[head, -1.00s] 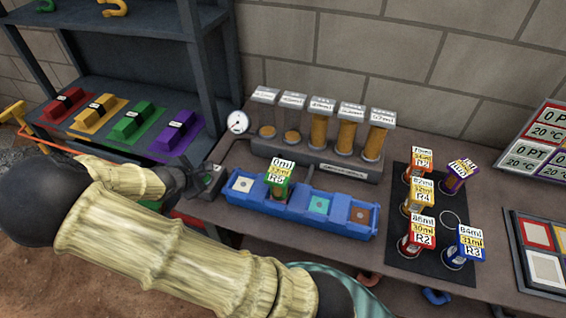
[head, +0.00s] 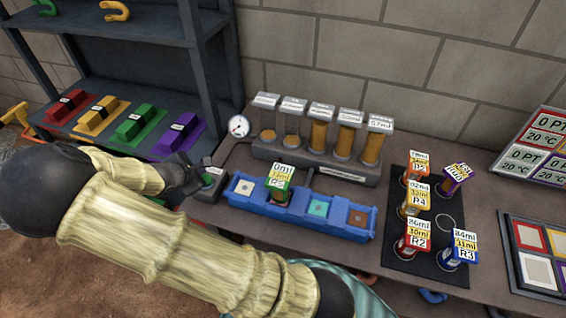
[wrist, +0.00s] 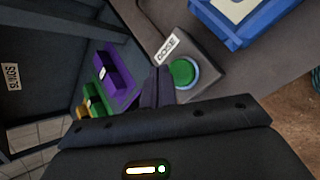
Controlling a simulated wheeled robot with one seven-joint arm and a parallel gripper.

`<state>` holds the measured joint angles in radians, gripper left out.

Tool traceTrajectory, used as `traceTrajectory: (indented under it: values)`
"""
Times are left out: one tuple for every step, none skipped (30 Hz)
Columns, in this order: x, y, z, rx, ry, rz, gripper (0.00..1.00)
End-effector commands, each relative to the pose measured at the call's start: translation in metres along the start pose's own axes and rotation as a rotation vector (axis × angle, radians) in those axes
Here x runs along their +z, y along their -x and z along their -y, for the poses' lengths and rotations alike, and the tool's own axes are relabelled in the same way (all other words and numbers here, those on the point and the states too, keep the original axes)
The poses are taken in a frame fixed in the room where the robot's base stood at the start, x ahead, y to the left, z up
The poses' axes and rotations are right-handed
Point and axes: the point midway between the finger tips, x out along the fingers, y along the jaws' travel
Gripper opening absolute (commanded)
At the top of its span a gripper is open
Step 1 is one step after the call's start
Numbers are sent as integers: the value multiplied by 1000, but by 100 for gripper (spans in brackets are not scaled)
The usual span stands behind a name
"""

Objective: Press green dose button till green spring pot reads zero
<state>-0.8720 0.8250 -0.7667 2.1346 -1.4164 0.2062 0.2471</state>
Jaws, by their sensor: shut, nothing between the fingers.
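The green dose button (wrist: 183,72) sits in a dark grey box (head: 212,186) with a DOSE label (wrist: 167,47). My gripper (wrist: 157,86) is shut and empty, its tips close beside the button in the wrist view. I cannot tell whether they touch it. In the head view my gripper (head: 197,181) is at the left side of the box and partly covers it. The green spring pot (head: 277,189) stands upright in the blue tray (head: 334,227). Its tag (head: 282,172) appears to read 0ml, with 33ml and R5 below.
Several amber-filled tubes (head: 318,135) stand behind the tray, with a round gauge (head: 238,127) at their left. More labelled pots (head: 415,240) stand on a black mat at right. A shelf (head: 110,110) with coloured blocks is at left.

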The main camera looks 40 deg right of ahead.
Motion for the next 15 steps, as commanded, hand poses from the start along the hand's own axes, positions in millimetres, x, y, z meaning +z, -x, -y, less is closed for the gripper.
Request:
traceTrajectory:
  values:
    - [4,6,-4,0,0,0,0]
    - [5,7,-6,0,-1,0,0]
    - [7,10,-7,1,-1,0,0]
    - [8,11,-8,1,-1,0,0]
    - [10,13,-10,1,-2,0,0]
    - [11,15,-11,1,-3,0,0]
    - [12,17,-12,1,-3,0,0]
    - [13,18,-13,1,-2,1,0]
    - [14,19,-14,1,-2,1,0]
    - [14,19,-14,1,-2,1,0]
    - [14,19,-14,1,-1,1,0]
    - [14,19,-14,1,-1,1,0]
    - [14,18,-14,1,-1,1,0]
    - [14,18,-14,1,-1,2,0]
    - [14,18,-14,1,-1,2,0]
